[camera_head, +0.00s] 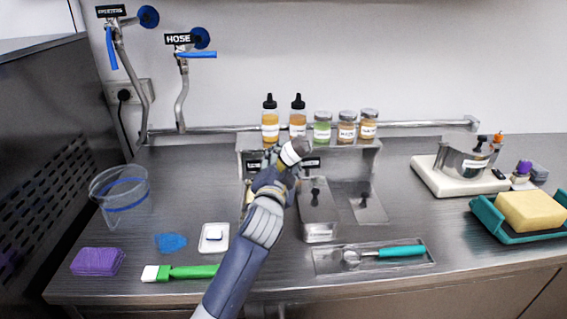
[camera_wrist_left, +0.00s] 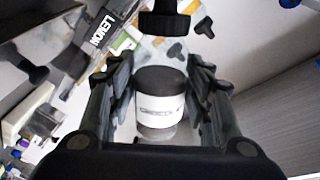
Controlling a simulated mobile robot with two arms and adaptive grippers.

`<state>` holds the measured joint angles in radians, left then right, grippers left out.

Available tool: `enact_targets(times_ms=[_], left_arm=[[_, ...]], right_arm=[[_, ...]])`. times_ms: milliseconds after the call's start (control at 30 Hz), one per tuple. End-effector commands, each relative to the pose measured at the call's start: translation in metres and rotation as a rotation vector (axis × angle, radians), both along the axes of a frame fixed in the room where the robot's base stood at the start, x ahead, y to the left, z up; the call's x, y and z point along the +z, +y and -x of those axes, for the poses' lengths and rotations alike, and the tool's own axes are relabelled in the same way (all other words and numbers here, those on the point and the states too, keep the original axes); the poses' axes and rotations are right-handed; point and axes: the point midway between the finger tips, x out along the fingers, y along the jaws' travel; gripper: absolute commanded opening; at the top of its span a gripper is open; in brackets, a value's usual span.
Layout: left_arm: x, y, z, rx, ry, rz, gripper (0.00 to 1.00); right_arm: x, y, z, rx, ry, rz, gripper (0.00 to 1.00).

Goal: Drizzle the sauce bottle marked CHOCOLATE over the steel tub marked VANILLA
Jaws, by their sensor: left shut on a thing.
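My left gripper (camera_head: 283,170) is shut on a small bottle (camera_head: 301,148), dark at one end with a white label. In the head view it is tilted above the steel tubs, in front of the shelf. In the left wrist view the bottle (camera_wrist_left: 158,125) sits between the fingers (camera_wrist_left: 158,100); its label is blurred but looks like CHOCOLATE. A steel tub (camera_head: 319,228) with a dark knob stands right of the gripper, and another lid or tub (camera_head: 367,200) is farther right. My arm hides the tub area on the left. No VANILLA label is readable; one tag reads LEMON (camera_wrist_left: 97,37). No right gripper shows.
Several bottles and jars (camera_head: 322,128) stand on the steel shelf (camera_head: 365,148) behind the gripper. A scoop (camera_head: 400,251) lies in a tray in front. A clear jug (camera_head: 121,195), purple sponge (camera_head: 97,262) and green brush (camera_head: 190,272) are left. A teal tray (camera_head: 485,220) is right.

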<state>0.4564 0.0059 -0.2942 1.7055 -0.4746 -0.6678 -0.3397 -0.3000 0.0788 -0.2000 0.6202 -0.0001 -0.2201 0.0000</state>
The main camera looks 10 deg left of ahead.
Motion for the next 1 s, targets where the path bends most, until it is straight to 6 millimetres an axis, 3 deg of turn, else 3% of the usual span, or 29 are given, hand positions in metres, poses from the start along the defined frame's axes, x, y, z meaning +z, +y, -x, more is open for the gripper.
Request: enact_targets(times_ms=[700, 1000], left_arm=[[0.001, 0.005, -0.024, 0.0, -0.003, 0.001, 0.21], [0.001, 0.006, -0.026, 0.0, -0.003, 0.001, 0.21]], right_arm=[[-0.002, 0.0, 0.0, 0.0, 0.0, 0.0, 0.37], [-0.002, 0.0, 0.0, 0.0, 0.0, 0.0, 0.37]])
